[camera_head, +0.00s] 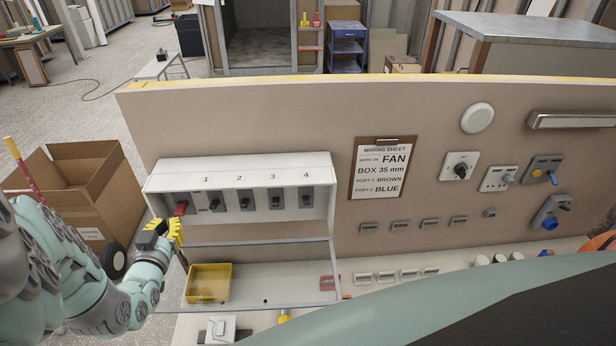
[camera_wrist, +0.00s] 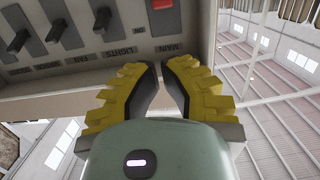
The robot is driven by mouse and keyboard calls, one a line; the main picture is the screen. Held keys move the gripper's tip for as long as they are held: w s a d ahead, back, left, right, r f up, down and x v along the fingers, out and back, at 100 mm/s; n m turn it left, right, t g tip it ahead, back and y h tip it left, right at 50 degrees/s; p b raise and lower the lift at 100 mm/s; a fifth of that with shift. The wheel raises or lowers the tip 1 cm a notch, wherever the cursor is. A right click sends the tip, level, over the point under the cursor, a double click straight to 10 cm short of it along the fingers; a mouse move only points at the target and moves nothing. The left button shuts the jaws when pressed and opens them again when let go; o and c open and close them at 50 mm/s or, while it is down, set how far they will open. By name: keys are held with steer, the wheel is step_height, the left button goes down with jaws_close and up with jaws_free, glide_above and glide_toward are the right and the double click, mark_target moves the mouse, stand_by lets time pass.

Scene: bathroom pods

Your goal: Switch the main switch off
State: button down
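The white switch box (camera_head: 240,172) is mounted on the upright beige board, with a row of levers under the numbers 1 to 4. The red main switch (camera_head: 181,208) is at the row's left end; it shows at the top edge of the wrist view (camera_wrist: 162,4), partly cut off, above a label that seems to read MAIN. Its on or off position is unclear. My gripper (camera_head: 177,231), with yellow ribbed fingers, is just below the red switch.
Several black levers (camera_head: 245,201) sit right of the red switch. Below the box is an open clear-covered shelf with a yellow bin (camera_head: 208,284). A wiring sheet (camera_head: 383,168) hangs on the board. A cardboard box (camera_head: 75,185) stands left, behind my arm.

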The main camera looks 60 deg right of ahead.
steer(key=w+a+r+t, duration=0.5)
steer(key=a+r+t, duration=0.2)
steer(key=s+a+r+t, duration=0.2)
steer(key=a+r+t, duration=0.1)
steer(key=r, duration=0.3)
steer(key=s+a+r+n+t+p, duration=0.1)
steer(key=s+a+r+t, duration=0.1)
steer(key=a+r+t, duration=0.2)
steer(key=shift+a+r+y+p, duration=0.3)
steer(key=shift+a+r, duration=0.25)
steer(key=shift+r, duration=0.65)
